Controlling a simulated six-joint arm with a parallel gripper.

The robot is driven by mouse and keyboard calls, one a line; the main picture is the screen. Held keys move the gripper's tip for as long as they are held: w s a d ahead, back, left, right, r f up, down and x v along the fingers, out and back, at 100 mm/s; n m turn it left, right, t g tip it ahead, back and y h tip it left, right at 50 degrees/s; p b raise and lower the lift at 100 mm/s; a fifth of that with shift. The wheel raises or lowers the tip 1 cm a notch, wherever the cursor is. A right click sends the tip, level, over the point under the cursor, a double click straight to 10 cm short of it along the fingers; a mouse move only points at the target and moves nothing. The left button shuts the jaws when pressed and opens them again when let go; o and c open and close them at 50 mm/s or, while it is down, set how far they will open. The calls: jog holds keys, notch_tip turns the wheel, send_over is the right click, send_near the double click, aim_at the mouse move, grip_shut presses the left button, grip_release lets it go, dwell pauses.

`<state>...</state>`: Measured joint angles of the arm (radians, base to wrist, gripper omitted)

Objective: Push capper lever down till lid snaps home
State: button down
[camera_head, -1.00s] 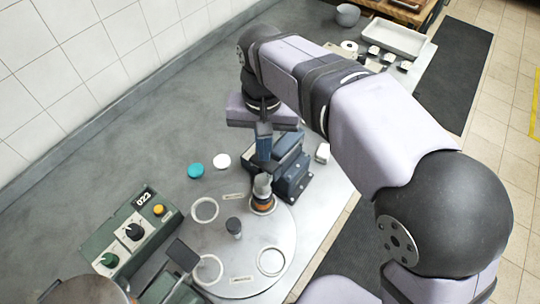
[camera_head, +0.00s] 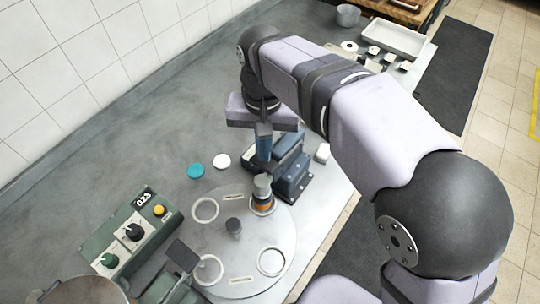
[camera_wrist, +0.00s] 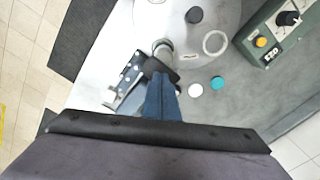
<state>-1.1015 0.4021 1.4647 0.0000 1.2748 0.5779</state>
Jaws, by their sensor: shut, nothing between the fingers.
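The capper (camera_head: 291,178) is a dark blue machine at the right edge of the turntable, also showing in the wrist view (camera_wrist: 131,75). A jar with orange contents (camera_head: 262,206) stands upright at the turntable's edge, under the capper's grey cylindrical head (camera_head: 262,184). My gripper (camera_head: 264,158) is shut and empty, its blue fingers pointing down over the capper, just behind the head. In the wrist view the fingers (camera_wrist: 158,82) reach to a dark part by the head. My gripper hides most of the lever, and I cannot tell whether they touch. The jar's lid is hidden under the head.
The round turntable (camera_head: 245,255) has several ringed places and a dark centre knob (camera_head: 233,227). A green control box (camera_head: 135,232) stands to its left. A teal lid (camera_head: 196,171) and a white lid (camera_head: 221,161) lie on the counter. The counter at left is clear.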

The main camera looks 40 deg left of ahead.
jog(key=shift+f, duration=0.2)
dwell(0.6)
jog(key=shift+f+b, duration=0.4)
jog(key=shift+f, duration=0.15)
jog(key=shift+s+f+b, duration=0.15)
jog(key=shift+f+b, duration=0.8)
jog(key=shift+f, duration=0.4)
jog(key=shift+r+p, duration=2.1)
